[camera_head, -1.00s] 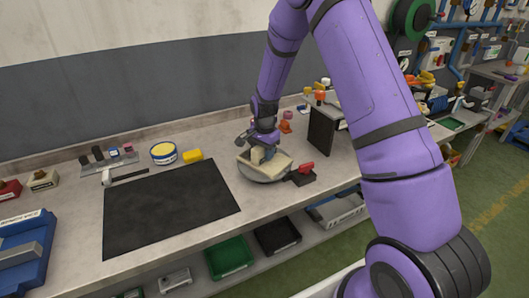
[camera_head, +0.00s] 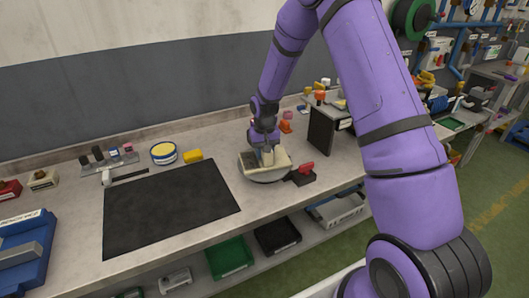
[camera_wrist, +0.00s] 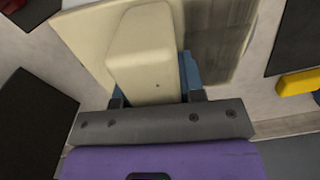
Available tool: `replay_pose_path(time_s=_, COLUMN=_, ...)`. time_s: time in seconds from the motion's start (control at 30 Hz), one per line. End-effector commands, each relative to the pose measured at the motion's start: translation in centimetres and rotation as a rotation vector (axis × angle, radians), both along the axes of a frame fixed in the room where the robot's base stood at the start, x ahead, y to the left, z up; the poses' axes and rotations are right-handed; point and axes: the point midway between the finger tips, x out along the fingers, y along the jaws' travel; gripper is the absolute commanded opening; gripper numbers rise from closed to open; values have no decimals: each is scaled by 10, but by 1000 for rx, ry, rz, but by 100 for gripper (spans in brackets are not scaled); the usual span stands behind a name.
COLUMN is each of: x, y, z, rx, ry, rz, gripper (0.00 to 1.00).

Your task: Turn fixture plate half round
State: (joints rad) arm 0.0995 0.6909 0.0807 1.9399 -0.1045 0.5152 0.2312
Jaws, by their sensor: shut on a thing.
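The fixture plate (camera_head: 248,167) is a cream square plate on a round grey turntable base, right of the black mat in the head view. A cream upright block stands on it. In the wrist view the plate (camera_wrist: 90,35) fills the upper middle, with a grey-brown patch on its right part, and the block (camera_wrist: 145,50) rises close to the camera. My gripper (camera_head: 266,149) is over the plate and shut on this block, its blue-grey fingers (camera_wrist: 152,85) on either side. The block hides much of the fingers. A red-handled black latch (camera_head: 303,171) sits beside the plate's right edge.
The black mat (camera_head: 170,207) lies left of the turntable. A yellow block (camera_head: 193,156) and a round yellow-and-white tin (camera_head: 163,153) stand behind the mat. A dark upright panel (camera_head: 321,131) stands close on the right. The bench's front edge runs just before the turntable.

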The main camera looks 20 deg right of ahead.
Motion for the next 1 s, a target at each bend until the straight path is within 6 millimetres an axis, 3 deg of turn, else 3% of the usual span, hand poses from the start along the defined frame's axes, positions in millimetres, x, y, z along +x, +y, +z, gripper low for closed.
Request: replay_pose_path(time_s=1.0, x=1, y=0, z=1, rx=-1, ry=-4, rz=962, gripper=0)
